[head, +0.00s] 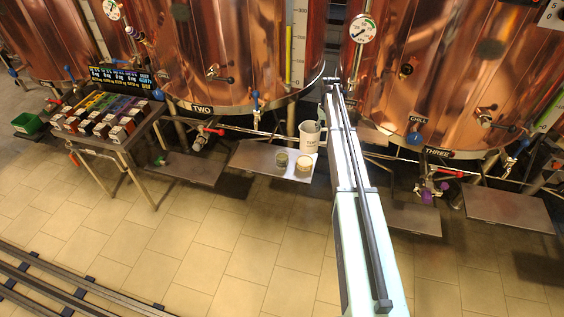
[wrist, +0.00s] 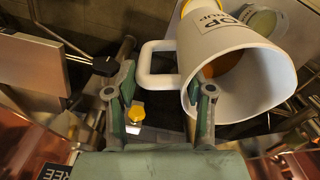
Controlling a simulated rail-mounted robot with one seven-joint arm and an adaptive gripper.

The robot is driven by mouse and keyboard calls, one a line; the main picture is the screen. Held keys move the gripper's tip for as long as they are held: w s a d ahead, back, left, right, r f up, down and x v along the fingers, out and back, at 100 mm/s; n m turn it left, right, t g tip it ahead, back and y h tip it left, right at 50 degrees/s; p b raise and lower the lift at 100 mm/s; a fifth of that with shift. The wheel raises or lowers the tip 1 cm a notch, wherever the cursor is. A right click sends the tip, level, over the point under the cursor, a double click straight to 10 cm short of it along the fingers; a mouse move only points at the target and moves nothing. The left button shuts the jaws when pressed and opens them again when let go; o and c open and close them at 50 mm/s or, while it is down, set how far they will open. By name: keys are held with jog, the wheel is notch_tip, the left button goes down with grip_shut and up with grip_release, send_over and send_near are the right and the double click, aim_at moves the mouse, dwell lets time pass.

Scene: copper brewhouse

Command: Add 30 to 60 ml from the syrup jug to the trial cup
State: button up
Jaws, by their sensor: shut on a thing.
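The white syrup jug (head: 311,137) has dark lettering and looks roughly upright at the right back of the small metal shelf (head: 250,157) under tank TWO. In the wrist view its wide mouth faces me, with amber syrup (wrist: 226,70) inside. My gripper (wrist: 163,92) is shut on the jug, at its handle (wrist: 150,66); the exact contact is hard to see. Two small cups stand on the shelf: a grey one (head: 281,158) and a tan-topped one (head: 303,164). Which is the trial cup I cannot tell. A round pale top (wrist: 262,22) shows beyond the jug in the wrist view.
Copper tanks (head: 250,50) with valves and pipes line the back. A rack of coloured boxes (head: 105,115) stands at left, with a green bin (head: 27,123) beside it. Other low metal shelves (head: 508,208) flank the cups' shelf. The tiled floor in front is clear.

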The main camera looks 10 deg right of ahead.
jog(key=d+r+p, duration=0.2)
jog(key=d+r, duration=0.2)
jog(key=d, duration=0.2)
jog(key=shift+s, duration=0.35)
jog(key=s+a+r, duration=0.4)
jog(key=s+a, duration=0.4)
jog(key=s, duration=0.1)
jog(key=s+a+r, duration=0.5)
jog(key=s+a, duration=0.3)
jog(key=s, duration=0.2)
jog(key=s+a+r+n, duration=0.1)
jog(key=s+a+r, duration=0.3)
jog(key=s+a, duration=0.4)
jog(key=shift+s+a+r, duration=0.3)
jog(key=shift+s+a, duration=0.05)
jog(key=shift+s, duration=0.6)
